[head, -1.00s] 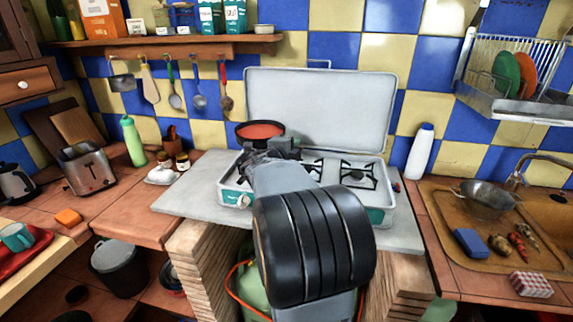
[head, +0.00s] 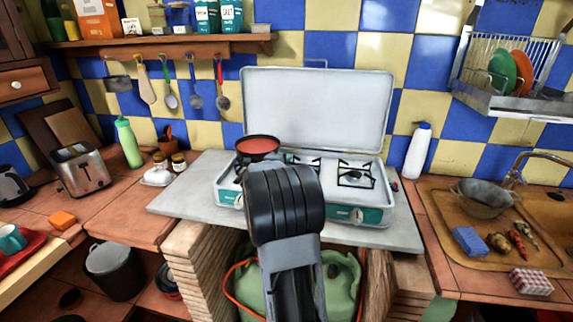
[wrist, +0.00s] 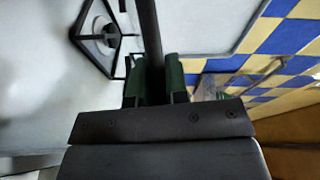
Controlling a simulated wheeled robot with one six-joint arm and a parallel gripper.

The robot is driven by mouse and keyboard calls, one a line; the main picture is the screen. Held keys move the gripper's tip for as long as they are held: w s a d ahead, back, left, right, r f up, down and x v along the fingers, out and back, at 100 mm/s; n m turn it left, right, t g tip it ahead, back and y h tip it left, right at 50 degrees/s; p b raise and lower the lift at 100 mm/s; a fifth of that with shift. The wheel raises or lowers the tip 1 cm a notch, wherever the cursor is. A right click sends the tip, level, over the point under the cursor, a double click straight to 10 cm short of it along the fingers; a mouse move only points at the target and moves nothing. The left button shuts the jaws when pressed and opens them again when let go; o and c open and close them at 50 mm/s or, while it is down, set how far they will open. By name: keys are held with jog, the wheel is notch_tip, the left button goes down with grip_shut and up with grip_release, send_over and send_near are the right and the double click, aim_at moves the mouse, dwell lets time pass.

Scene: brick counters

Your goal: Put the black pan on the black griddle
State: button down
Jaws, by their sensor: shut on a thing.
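The black pan (head: 258,146), with a red inside, is at the left rear of the camping stove in the head view. Whether it touches the stove or hangs just above it cannot be told. My gripper (wrist: 153,84) is shut on the pan's dark handle (wrist: 151,35) in the wrist view. In the head view my arm hides the gripper and the handle. The stove (head: 359,214) has black grates; the right one (head: 355,174) is bare, and it also seems to show in the wrist view (wrist: 97,42). The left grate is mostly hidden by the pan and arm.
The stove's raised lid (head: 318,108) stands behind the burners. A white bottle (head: 417,152) stands to the right, a green bottle (head: 130,143) and toaster (head: 82,167) to the left. Utensils hang behind. The grey slab (head: 180,203) has free room left of the stove.

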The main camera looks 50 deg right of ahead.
jog(key=shift+f, duration=0.25)
jog(key=c, duration=1.1)
grip_release()
jog(key=shift+f, duration=0.15)
